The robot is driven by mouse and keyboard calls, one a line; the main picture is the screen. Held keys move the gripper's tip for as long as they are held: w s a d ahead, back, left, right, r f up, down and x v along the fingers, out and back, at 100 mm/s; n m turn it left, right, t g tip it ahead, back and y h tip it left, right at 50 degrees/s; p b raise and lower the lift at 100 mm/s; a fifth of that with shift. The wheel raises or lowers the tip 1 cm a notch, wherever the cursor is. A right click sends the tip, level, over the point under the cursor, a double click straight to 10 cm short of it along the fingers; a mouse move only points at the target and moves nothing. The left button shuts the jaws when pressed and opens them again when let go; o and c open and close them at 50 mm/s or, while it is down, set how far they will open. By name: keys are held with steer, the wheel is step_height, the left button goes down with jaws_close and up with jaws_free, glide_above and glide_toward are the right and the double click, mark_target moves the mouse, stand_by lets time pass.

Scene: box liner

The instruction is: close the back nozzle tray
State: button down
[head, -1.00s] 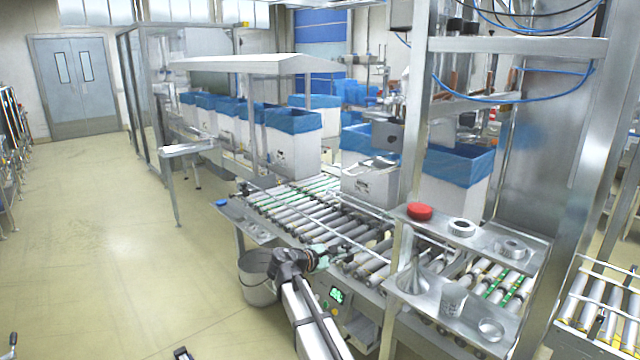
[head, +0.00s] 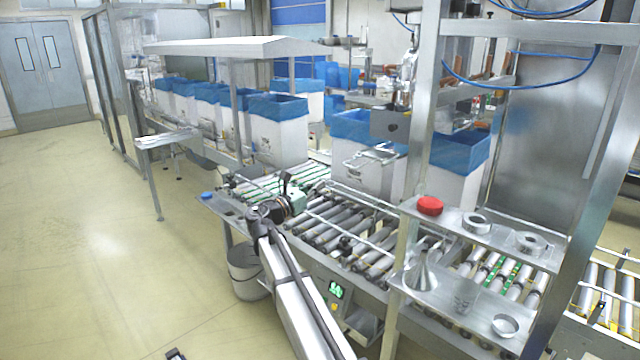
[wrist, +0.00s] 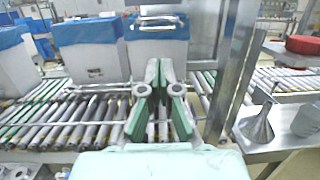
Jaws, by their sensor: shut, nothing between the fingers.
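A metal tray with a wire-like handle (head: 372,155) sits over a white box with a blue liner beside the conveyor, under the filling machine. It also shows at the top of the wrist view (wrist: 157,22), above a white box. I cannot tell how far out it stands. My gripper (head: 308,181) is over the rollers, left of and in front of the tray and apart from it. In the wrist view my gripper (wrist: 165,70) has its green-padded fingers shut and empty, pointing forward toward the box below the tray.
Roller conveyor (head: 330,225) runs below my gripper. A steel post (head: 430,110) stands right of the tray. Several blue-lined boxes (head: 278,125) stand at the left. The floor at left is clear.

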steer(key=p+x, duration=0.4)
steer(key=x, duration=0.7)
steer(key=shift+w+d, duration=0.25)
steer(key=shift+w, duration=0.05)
